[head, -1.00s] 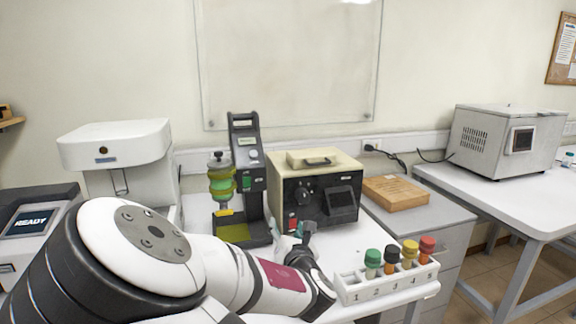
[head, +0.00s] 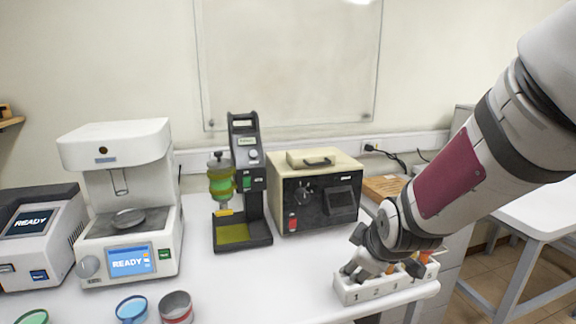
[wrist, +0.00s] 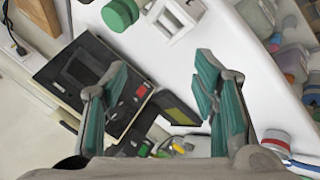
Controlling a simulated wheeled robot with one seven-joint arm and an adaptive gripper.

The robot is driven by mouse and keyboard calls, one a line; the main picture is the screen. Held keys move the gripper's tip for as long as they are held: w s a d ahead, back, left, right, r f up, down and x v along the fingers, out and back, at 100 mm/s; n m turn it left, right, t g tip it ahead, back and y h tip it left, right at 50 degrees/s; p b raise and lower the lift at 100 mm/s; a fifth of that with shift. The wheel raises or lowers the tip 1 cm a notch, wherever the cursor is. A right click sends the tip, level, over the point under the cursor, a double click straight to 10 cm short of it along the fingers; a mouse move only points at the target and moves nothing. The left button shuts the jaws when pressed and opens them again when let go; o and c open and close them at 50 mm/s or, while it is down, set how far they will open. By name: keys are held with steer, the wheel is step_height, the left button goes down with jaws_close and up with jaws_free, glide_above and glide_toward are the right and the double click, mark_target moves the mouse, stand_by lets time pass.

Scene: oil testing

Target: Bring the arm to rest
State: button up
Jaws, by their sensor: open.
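My gripper (head: 362,260) is at the right of the bench in the head view, low by the white numbered vial rack (head: 385,289), and it hides part of the rack's top and most of the vials. In the wrist view my gripper (wrist: 160,72) is open, its two teal-padded fingers spread with nothing between them. A green vial cap (wrist: 120,14) and part of the white rack (wrist: 172,20) show beyond the fingers. My arm comes in from the upper right in the head view.
A beige and black tester (head: 318,190), a dark stand (head: 245,185) with a green-yellow vessel (head: 220,183), and a white instrument (head: 130,250) stand along the bench. Small cups, including a blue one (head: 132,309), sit at the front left. The bench middle is clear.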

steer(key=s+d+r+m+g, duration=0.1)
steer(key=s+r+m, duration=0.2)
steer(key=s, duration=0.5)
steer(key=s+d+r+m+g, duration=0.1)
steer(key=s+d+r+m, duration=0.1)
steer(key=s, duration=0.7)
steer(key=s+d+r+m+g, duration=0.1)
steer(key=s+r+m, duration=0.4)
steer(key=s, duration=0.3)
steer(key=shift+s+d+m+h, duration=0.15)
steer(key=shift+m+h, duration=0.15)
steer(key=shift+m, duration=0.2)
